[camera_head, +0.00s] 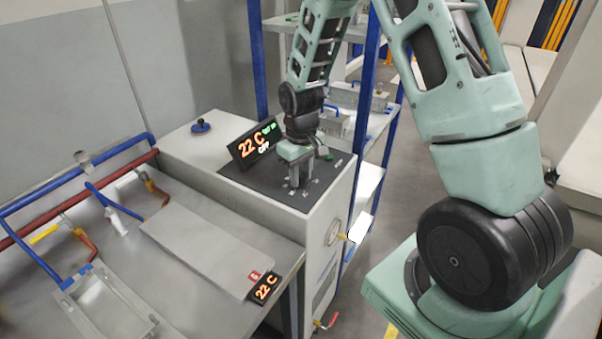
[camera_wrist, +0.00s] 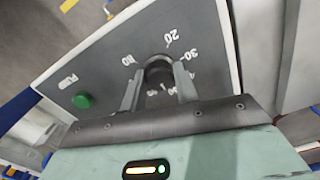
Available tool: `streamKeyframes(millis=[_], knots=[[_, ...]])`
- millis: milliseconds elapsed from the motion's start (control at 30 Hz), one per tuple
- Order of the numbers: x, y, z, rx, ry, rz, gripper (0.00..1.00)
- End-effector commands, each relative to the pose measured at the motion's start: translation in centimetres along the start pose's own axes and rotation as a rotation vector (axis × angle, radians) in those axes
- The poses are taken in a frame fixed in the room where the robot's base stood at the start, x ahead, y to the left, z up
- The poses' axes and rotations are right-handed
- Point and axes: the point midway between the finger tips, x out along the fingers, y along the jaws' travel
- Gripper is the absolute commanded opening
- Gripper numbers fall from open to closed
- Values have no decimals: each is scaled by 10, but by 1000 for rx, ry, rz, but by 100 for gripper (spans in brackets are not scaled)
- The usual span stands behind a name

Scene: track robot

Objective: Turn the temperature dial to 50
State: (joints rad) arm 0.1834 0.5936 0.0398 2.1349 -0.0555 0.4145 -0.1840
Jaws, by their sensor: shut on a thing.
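The temperature dial (camera_wrist: 158,66) is a dark round knob on the dark control panel of a grey cabinet. In the wrist view, printed numbers around it include 20 and 30; others are partly hidden or hard to read. My gripper (camera_wrist: 158,82) has its fingers on both sides of the dial and is shut on it. In the head view my gripper (camera_head: 297,172) points down at the panel and hides the dial.
A green button (camera_wrist: 82,101) is on the panel beside the dial. A second small display (camera_head: 265,287) on the bench reads 22 C. Red and blue pipes (camera_head: 75,215) run along the bench at left. A blue-framed shelf (camera_head: 368,120) stands behind the cabinet.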

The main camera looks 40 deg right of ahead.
Motion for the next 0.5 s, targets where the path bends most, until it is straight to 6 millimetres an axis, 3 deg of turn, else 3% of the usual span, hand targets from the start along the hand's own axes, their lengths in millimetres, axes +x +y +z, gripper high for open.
streamKeyframes(millis=[133, 167, 233, 500], knots=[[-1, 0, 0, -1, 2, 0, 7], [-1, 0, 0, -1, 2, 0, 35], [0, 0, 0, -1, 2, 0, 52], [-1, 0, 0, -2, 1, 0, 52]])
